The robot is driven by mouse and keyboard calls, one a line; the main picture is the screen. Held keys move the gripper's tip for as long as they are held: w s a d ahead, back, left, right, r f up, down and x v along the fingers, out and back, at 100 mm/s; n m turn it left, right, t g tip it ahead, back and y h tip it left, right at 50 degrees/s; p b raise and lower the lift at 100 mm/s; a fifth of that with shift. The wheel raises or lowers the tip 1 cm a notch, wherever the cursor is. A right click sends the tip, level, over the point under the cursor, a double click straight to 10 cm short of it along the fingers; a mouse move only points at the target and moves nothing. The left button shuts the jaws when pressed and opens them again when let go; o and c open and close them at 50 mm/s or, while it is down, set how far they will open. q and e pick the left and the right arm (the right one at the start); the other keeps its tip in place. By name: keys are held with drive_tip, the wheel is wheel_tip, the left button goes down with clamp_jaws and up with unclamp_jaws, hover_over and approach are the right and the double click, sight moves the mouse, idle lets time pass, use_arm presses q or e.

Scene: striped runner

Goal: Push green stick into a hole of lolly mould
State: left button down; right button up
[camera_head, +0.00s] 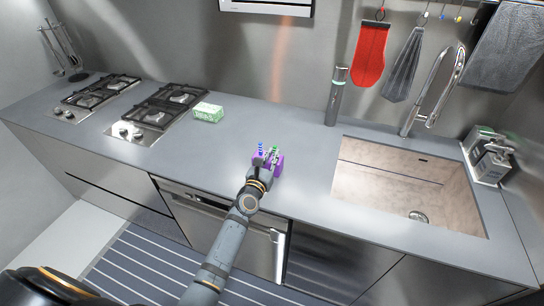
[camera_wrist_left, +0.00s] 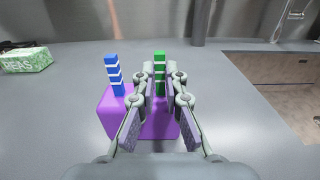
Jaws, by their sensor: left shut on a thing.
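The purple lolly mould (camera_head: 279,168) stands on the grey counter near its front edge; it also shows in the left wrist view (camera_wrist_left: 114,104). A blue stick (camera_head: 261,148) with white bands stands upright at the mould's left side, and it shows in the left wrist view (camera_wrist_left: 113,75). The green stick (camera_wrist_left: 159,66), also banded, is upright between the fingers of my left gripper (camera_wrist_left: 158,100), which is shut on it. In the head view the green stick (camera_head: 275,149) shows above the gripper. The fingers hide its lower end, so whether it is in a hole cannot be seen.
A green and white box (camera_head: 208,112) lies on the counter to the left, beside the gas hobs (camera_head: 168,106). A sink (camera_head: 405,190) with a tap is at the right. A dark cylinder (camera_head: 336,96) stands at the back. The counter around the mould is clear.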

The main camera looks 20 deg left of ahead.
use_arm(q)
drive_tip(key=shift+f, duration=0.1)
drive_tip(key=c, duration=1.3)
unclamp_jaws()
drive_tip(key=shift+c, duration=0.2)
drive_tip(key=shift+s, duration=0.15)
drive_tip(key=s, duration=1.1)
drive_tip(key=shift+s+a, duration=0.25)
drive_tip(key=shift+s, duration=0.05)
drive_tip(key=shift+s, duration=0.1)
